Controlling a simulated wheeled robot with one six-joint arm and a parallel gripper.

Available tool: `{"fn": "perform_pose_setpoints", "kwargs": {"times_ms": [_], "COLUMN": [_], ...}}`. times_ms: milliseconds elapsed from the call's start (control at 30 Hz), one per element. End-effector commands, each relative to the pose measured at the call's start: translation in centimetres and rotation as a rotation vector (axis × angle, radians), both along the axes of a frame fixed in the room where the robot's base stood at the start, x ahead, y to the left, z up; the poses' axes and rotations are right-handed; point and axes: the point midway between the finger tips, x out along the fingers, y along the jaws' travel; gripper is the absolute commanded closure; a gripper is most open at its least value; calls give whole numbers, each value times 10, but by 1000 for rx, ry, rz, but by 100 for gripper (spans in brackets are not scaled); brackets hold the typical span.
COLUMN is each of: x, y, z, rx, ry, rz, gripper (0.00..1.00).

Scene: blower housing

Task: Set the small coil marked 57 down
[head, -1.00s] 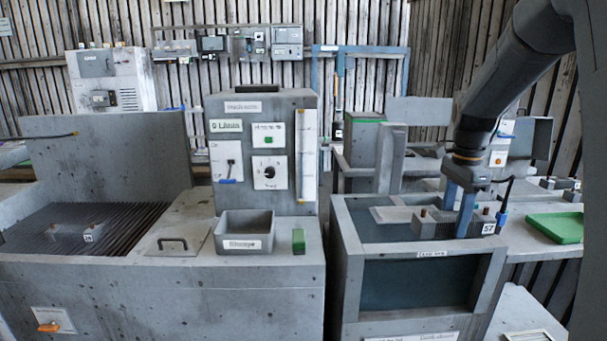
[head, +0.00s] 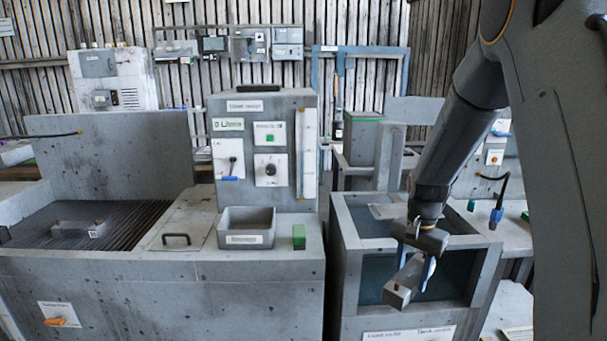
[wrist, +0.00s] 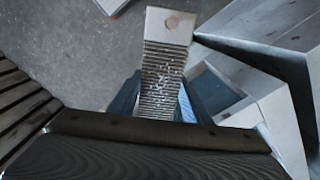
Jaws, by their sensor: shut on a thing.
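My gripper (head: 415,268) is shut on a small grey coil (head: 405,281), held tilted near the front of the open-framed grey stand (head: 347,262). In the wrist view, the coil (wrist: 164,62) lies between the two blue fingers of my gripper (wrist: 160,103). It has a ribbed, finned body and a plain end block with a round copper-coloured spot. The number 57 is not readable on it in either view now. Nothing shows under the coil in the wrist view except grey floor well below.
The stand has raised frame edges around a dark opening. Left of it is a grey bench with a storage bin (head: 246,238), a green block (head: 299,237) and a handled lid (head: 178,243). Another grey coil (head: 78,231) sits on the slatted bed further left. A blue-ended cable (head: 496,213) hangs at right.

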Motion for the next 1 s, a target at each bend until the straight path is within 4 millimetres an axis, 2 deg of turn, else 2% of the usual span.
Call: {"fn": "perform_pose_setpoints", "kwargs": {"times_ms": [33, 200, 300, 400, 600, 1000], "x": [-10, -39, -54, -66, -75, -75], "y": [15, 53, 68, 78, 85, 86], "z": [-24, -84, -108, -123, -135, -135], "rx": [2, 2, 1, 1, 0, 0], "ry": [11, 8, 6, 3, 1, 0], "rz": [102, 442, 595, 703, 789, 792], "gripper": [92, 92, 92, 92, 92, 92]}}
